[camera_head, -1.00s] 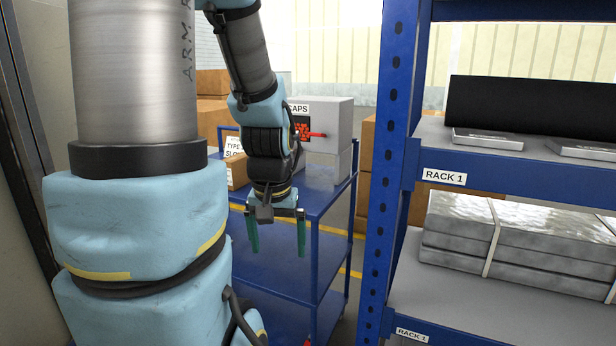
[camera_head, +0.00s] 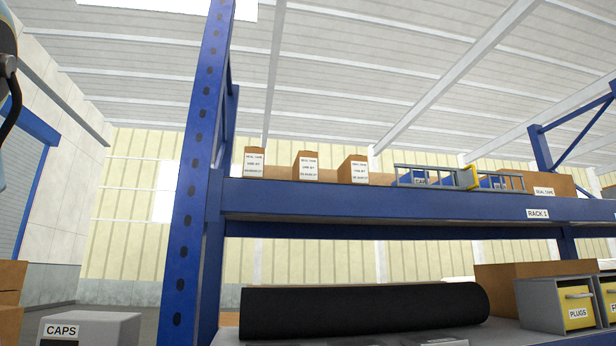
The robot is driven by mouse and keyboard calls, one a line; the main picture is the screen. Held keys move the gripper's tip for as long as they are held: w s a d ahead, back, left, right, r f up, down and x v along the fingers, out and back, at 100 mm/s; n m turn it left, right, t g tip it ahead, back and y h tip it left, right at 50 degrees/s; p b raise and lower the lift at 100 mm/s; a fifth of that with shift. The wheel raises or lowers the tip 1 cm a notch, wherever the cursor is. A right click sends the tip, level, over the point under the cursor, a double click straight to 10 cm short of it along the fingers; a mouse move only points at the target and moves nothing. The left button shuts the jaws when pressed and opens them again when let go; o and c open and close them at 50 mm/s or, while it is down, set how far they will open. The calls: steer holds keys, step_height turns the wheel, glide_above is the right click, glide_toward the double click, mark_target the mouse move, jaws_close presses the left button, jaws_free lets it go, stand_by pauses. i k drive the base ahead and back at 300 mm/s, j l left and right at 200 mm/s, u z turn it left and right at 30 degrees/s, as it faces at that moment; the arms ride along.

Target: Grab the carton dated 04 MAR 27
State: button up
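Three small brown cartons with white labels stand in a row on the upper shelf of the blue rack: a left carton (camera_head: 255,164), a middle carton (camera_head: 306,167) and a right carton (camera_head: 353,170). Their labels carry several lines of print, too small for me to read the dates. Another brown carton (camera_head: 549,186) with a white label sits farther right on the same shelf. My gripper is outside the view; only a bit of my arm shows at the left edge.
The rack's blue upright (camera_head: 196,190) stands left of the cartons. A ladder-like grey frame with a yellow part (camera_head: 468,177) and blue bins lie right of them. Below are a black roll (camera_head: 365,311) and a PLUGS drawer (camera_head: 577,307). A grey CAPS box (camera_head: 92,329) is lower left.

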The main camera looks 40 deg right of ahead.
mark_target(254, 157)
steer(key=k+l+u, duration=0.2)
steer(key=l, duration=0.2)
steer(key=l+u, duration=0.2)
steer(key=l, duration=0.2)
steer(key=k+l+u, duration=0.2)
steer(key=l, duration=0.15)
steer(key=j+u, duration=0.2)
steer(key=l+z, duration=0.2)
